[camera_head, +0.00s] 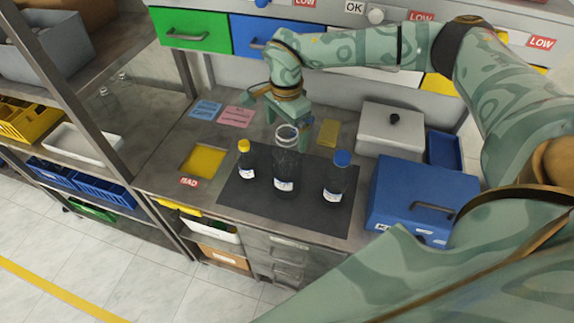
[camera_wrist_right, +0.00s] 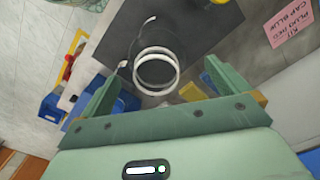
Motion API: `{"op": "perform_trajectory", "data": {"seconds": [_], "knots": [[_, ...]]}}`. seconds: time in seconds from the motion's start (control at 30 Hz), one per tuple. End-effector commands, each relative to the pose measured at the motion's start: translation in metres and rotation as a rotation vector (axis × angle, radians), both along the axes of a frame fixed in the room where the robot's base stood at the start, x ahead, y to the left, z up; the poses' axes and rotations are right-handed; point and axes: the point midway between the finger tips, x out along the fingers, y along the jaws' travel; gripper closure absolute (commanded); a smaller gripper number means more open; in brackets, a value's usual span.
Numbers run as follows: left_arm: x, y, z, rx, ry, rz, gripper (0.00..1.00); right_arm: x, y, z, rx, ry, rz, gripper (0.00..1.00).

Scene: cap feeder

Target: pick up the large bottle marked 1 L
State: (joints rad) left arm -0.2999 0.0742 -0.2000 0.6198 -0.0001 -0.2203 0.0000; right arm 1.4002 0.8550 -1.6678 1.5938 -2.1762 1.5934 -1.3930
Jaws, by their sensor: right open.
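Three bottles stand upright on a dark mat (camera_head: 236,196). The tallest, a clear, uncapped large bottle (camera_head: 285,165) with a pale neck ring and a small white label, is in the middle; its marking is too small to read. My right gripper (camera_head: 286,126) is open at the bottle's neck, just behind it in the head view. In the right wrist view, the neck rings (camera_wrist_right: 156,51) appear ahead of and between the spread fingers (camera_wrist_right: 160,84), with no grip on them. My left gripper is not in view.
A small yellow-capped bottle (camera_head: 245,163) stands left of the large one, and a blue-capped bottle (camera_head: 336,181) right. A blue case (camera_head: 408,190) and a grey lidded box (camera_head: 390,128) occupy the right. A yellow square (camera_head: 203,161) and paper notes lie left. Drawers hang behind.

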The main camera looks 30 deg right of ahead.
Motion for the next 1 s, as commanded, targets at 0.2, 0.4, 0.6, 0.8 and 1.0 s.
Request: {"op": "perform_trajectory", "data": {"seconds": [0.2,0.4,0.6,0.8,1.0], "knots": [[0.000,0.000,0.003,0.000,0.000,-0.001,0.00,-0.005,0.002,-0.036,0.000,0.004,-0.001,0.00],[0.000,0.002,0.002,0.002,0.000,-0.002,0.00,-0.004,0.002,-0.046,0.000,0.001,-0.001,0.00],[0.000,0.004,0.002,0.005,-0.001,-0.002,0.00,-0.004,0.002,-0.045,0.000,0.001,-0.001,0.19],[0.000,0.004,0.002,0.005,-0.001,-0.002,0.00,-0.004,0.002,-0.045,0.000,0.001,-0.001,0.59],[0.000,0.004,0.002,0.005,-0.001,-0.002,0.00,-0.004,0.002,-0.045,0.000,0.001,-0.001,0.59]]}}
